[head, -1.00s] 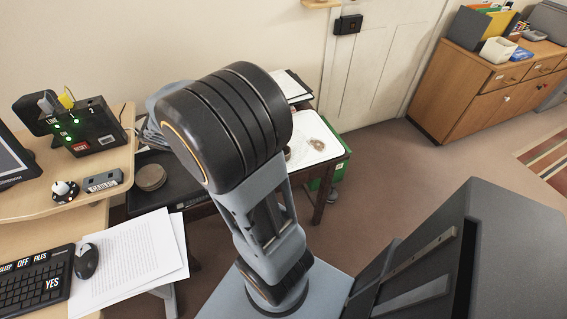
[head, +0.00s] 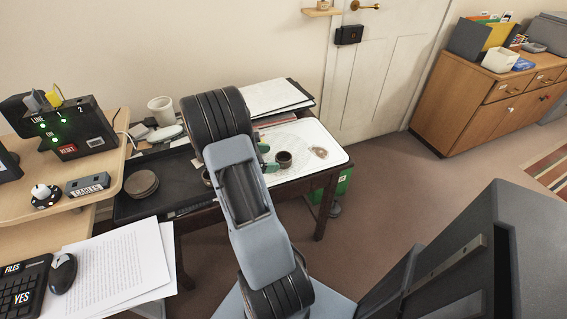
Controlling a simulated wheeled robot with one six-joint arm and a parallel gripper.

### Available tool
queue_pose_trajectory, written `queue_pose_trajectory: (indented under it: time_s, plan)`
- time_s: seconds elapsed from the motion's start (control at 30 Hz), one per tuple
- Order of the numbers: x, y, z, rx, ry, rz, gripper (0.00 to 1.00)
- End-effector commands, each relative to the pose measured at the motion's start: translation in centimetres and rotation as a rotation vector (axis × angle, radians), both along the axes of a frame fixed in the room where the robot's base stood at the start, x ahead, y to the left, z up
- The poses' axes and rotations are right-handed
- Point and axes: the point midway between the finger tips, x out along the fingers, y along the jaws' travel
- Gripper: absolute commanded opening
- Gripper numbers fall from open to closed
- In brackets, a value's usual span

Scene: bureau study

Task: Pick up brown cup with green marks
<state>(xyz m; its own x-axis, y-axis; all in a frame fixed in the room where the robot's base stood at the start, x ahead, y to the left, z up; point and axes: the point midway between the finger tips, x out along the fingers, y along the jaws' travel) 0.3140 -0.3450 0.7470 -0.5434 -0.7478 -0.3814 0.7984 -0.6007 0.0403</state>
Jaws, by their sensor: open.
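A small dark brown cup (head: 284,160) stands upright on the white tray (head: 325,138) on the side table, just right of my arm. Green marks on it are too small to make out. Another small brownish round thing (head: 206,178) shows at the left edge of my arm, mostly hidden. My gripper (head: 268,158) is largely hidden behind my arm. What look like its two greenish-grey fingertips stick out apart, just left of the brown cup, with nothing seen between them. Whether they touch the cup cannot be told.
A brown round stack (head: 141,184) lies on the table's black left part. A white cup (head: 161,110) and papers (head: 272,97) are at the back. A tan ring-like piece (head: 320,152) lies right of the cup. The desk with the control box (head: 62,128) is at left.

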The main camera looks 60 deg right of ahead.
Motion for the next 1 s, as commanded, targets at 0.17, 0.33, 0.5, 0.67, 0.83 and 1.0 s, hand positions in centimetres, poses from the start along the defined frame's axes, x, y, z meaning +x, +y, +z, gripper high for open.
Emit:
queue_pose_trajectory:
  time_s: [0.17, 0.33, 0.5, 0.67, 0.83, 1.0]
  plan:
    - [-0.5, -0.6, -0.4, 0.001, -0.001, -0.001, 0.86]
    - [-1.6, -2.0, -1.4, 0.001, 0.000, -0.004, 0.86]
    - [-2.7, -3.6, -2.3, 0.001, -0.001, -0.002, 0.86]
    - [-3.2, -4.3, -2.6, 0.001, -0.001, -0.001, 0.86]
    - [-3.2, -4.4, -2.6, 0.001, -0.001, 0.000, 0.86]
    - [-3.2, -4.4, -2.6, 0.000, -0.001, 0.000, 0.78]
